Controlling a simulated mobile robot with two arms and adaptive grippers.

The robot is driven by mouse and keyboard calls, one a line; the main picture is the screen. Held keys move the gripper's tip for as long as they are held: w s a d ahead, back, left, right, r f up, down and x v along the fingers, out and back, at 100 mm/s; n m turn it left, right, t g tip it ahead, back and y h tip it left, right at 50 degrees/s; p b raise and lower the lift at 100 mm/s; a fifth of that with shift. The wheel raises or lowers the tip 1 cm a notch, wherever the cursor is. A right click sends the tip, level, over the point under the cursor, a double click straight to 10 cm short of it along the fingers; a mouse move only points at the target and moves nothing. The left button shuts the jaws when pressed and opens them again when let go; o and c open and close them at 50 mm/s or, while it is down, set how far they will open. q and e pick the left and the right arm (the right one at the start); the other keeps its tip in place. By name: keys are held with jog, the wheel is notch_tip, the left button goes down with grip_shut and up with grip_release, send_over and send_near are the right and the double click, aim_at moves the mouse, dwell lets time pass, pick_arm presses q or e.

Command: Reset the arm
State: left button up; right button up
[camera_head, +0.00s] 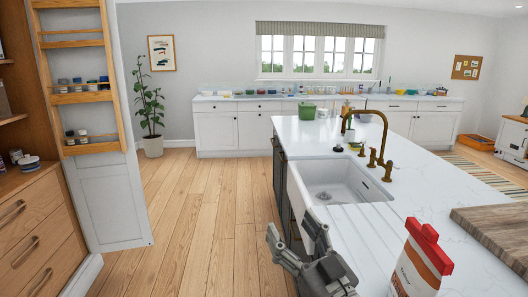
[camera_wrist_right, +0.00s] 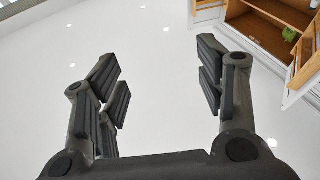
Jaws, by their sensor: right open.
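My right gripper (camera_head: 292,240) is in the lower middle of the head view, in front of the island's near left corner. Its fingers are spread and nothing is between them. My left gripper is in neither view.
An island with a white worktop (camera_head: 470,185) holds a sink (camera_head: 340,183), a brass tap (camera_head: 383,140), a red-and-white bag (camera_head: 420,262) and a wooden board (camera_head: 500,230). An open cabinet door with racks (camera_head: 85,97) stands left. Wooden floor (camera_head: 190,220) between is clear.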

jog(key=s+d+f+m+g+h, duration=0.3)
jog(key=s+d+f+h, duration=0.15)
jog(key=f, duration=0.65)
jog(key=s+d+f+m+g+h, duration=0.2)
jog(key=s+d+f+g+h, duration=0.3)
jog(key=f, duration=0.6)
jog(key=s+d+f+g, duration=0.3)
jog(key=s+f+g, duration=0.1)
jog(key=s+f, duration=0.4)
jog(key=s+d+f+g, duration=0.25)
jog(key=s+f, duration=0.25)
jog(key=s, duration=0.6)
notch_tip(320, 180, down, 28)
jog(key=s+r+n+g, duration=0.1)
jog(key=g, duration=0.1)
jog(key=s+d+f+g, duration=0.1)
jog(key=s+d+f, duration=0.1)
jog(key=s+f, duration=1.3)
jog(key=shift+s+d+f+h, duration=0.35)
jog(key=shift+s+d, duration=0.05)
jog(key=shift+s, duration=0.45)
